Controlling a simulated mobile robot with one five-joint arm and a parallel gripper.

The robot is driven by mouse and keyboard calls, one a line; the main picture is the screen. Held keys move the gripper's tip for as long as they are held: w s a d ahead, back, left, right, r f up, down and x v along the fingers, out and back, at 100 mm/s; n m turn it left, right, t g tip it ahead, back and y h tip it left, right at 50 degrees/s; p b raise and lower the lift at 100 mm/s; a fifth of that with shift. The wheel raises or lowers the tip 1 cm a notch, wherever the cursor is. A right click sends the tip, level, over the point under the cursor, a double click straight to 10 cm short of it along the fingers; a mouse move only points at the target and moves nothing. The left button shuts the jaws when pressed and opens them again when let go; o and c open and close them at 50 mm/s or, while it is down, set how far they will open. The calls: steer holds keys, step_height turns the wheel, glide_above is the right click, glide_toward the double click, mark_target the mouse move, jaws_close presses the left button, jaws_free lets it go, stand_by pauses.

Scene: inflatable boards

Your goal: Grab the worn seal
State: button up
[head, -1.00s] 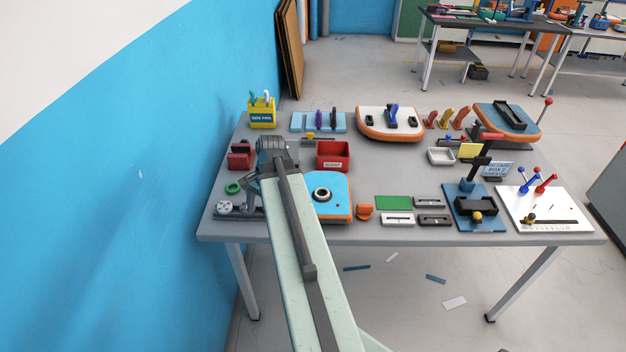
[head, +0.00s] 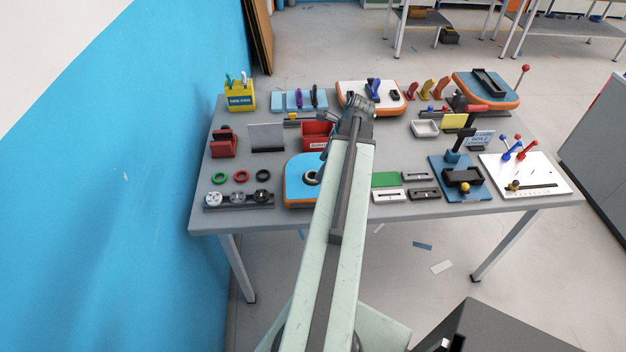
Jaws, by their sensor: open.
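Three rings lie in a row at the table's left: a green ring (head: 219,177), a red ring (head: 241,177) and a black ring (head: 263,175). A dark ring (head: 312,177) also sits on the blue board with orange edge (head: 297,190), partly hidden by my arm. I cannot tell from this view which ring is worn. My gripper (head: 352,104) is above the middle of the table, right of the red bin, and is open. Its fingertips are small and hard to make out. It is apart from all the rings.
A rack with round pale and dark parts (head: 238,199) lies in front of the rings. A red bin (head: 316,134) and a grey upright plate (head: 266,137) stand behind. A white tray (head: 425,128) is to the right. The blue wall (head: 120,200) borders the left.

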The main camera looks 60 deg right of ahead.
mark_target(316, 171)
steer(key=b+x, duration=0.4)
steer(key=x, duration=0.1)
steer(key=shift+w+b, duration=0.3)
steer(key=shift+b, duration=0.05)
steer(key=shift+r, duration=0.15)
steer(key=c, duration=1.4)
steer(key=shift+r+p, duration=0.1)
steer(key=shift+p, duration=0.2)
steer(key=r+p, duration=0.4)
steer(key=shift+w+d, duration=0.2)
steer(key=shift+d, duration=0.2)
steer(key=w+d, duration=0.8)
steer(key=d, duration=0.4)
steer(key=shift+w+d+r+p, duration=0.15)
steer(key=shift+d+r+p, duration=0.25)
